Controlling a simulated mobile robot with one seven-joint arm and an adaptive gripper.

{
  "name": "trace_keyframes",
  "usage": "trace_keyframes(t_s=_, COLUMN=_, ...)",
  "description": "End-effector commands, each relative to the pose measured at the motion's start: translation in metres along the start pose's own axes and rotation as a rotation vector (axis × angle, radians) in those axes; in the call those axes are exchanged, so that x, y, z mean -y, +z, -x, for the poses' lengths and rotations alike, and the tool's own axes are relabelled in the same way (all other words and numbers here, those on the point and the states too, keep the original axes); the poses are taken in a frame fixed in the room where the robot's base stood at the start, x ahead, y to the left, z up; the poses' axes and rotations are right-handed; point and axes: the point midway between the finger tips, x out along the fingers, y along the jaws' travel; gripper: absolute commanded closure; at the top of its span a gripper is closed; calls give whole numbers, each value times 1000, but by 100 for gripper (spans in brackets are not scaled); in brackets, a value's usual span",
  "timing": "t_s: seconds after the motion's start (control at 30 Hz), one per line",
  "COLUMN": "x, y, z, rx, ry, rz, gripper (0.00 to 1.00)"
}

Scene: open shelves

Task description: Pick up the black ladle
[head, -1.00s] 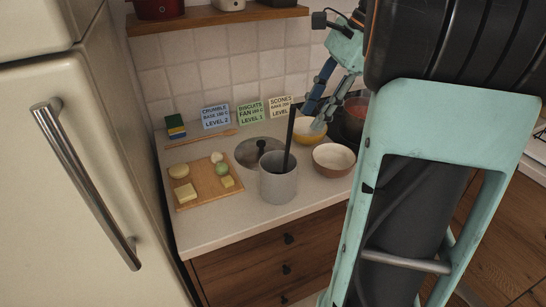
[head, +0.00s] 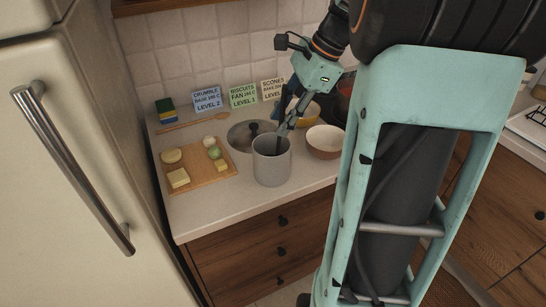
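The black ladle (head: 278,145) stands in a grey cylindrical canister (head: 271,168) on the counter. Only a short dark piece of its handle shows at the canister's mouth; its lower end is hidden inside. My gripper (head: 287,124) points down over the canister's back rim, with its fingers at the handle. The fingers overlap the handle in this view, and I cannot tell whether they are closed on it.
A round metal lid (head: 243,133) lies behind the canister. A cutting board (head: 203,178) with food lies left. Recipe cards (head: 242,97) stand behind. The fridge (head: 75,170) bounds the left.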

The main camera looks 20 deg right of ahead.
Motion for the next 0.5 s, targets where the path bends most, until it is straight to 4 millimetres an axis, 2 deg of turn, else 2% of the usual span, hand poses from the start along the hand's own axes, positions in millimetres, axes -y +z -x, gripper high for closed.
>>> trace_keyframes(t_s=0.1, x=0, y=0, z=-9, rx=0, ry=1, rz=1, gripper=70)
trace_keyframes(t_s=0.33, x=0, y=0, z=-10, rx=0, ry=0, rz=1, gripper=70)
trace_keyframes(t_s=0.5, x=0, y=0, z=-10, rx=0, ry=0, rz=1, gripper=88)
